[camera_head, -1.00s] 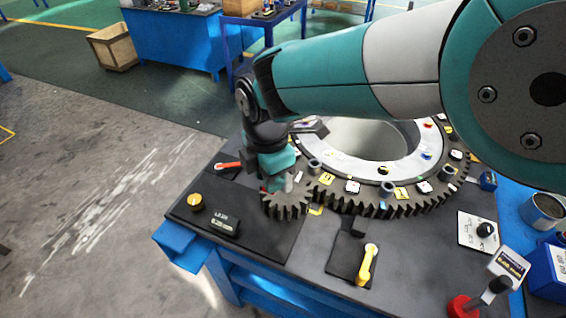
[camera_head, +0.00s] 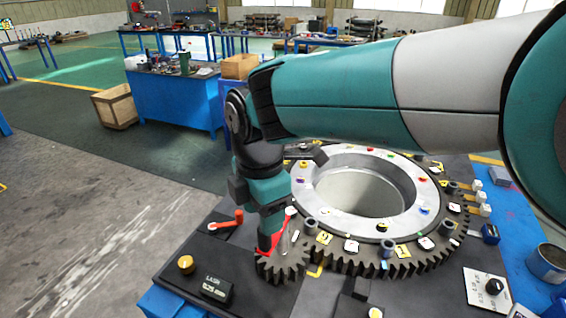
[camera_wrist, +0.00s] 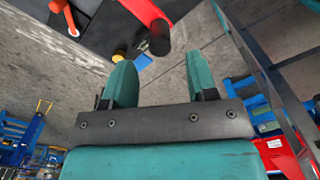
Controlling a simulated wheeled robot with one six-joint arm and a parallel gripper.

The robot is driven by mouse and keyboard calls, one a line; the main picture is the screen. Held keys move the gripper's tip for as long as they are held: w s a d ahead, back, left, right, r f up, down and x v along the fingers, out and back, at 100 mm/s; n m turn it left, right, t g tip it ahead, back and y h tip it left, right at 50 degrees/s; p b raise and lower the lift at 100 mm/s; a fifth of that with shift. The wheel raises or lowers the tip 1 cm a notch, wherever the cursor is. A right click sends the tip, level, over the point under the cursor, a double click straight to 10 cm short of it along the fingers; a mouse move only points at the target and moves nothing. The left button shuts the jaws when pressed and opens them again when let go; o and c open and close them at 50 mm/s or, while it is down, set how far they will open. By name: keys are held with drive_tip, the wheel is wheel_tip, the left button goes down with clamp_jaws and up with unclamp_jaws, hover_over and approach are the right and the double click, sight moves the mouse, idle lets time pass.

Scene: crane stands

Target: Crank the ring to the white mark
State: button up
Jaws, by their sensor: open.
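The large toothed ring (camera_head: 408,268) lies flat on the stand, with yellow and white tags and coloured dots around it. A small pinion (camera_head: 282,266) meshes with its near left edge. A red crank arm (camera_head: 278,240) stands over the pinion, partly hidden by my gripper (camera_head: 268,238). In the wrist view the red crank arm (camera_wrist: 146,12) ends in a dark round handle (camera_wrist: 160,38). The handle lies beyond my open fingers (camera_wrist: 160,80), between their lines, with no visible contact. Several white tags (camera_head: 352,246) show; I cannot tell which is the white mark.
An orange-red lever (camera_head: 226,222), a yellow knob (camera_head: 186,264) and a small display (camera_head: 216,288) sit left of the pinion. A dial plate (camera_head: 488,290) and a tin (camera_head: 548,264) stand at right. My arm crosses above the ring. Open floor lies left.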

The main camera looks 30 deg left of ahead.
wheel_tip(320, 180, up, 11)
drive_tip(key=b, duration=0.1)
drive_tip(key=shift+f, duration=0.1)
idle(0.4)
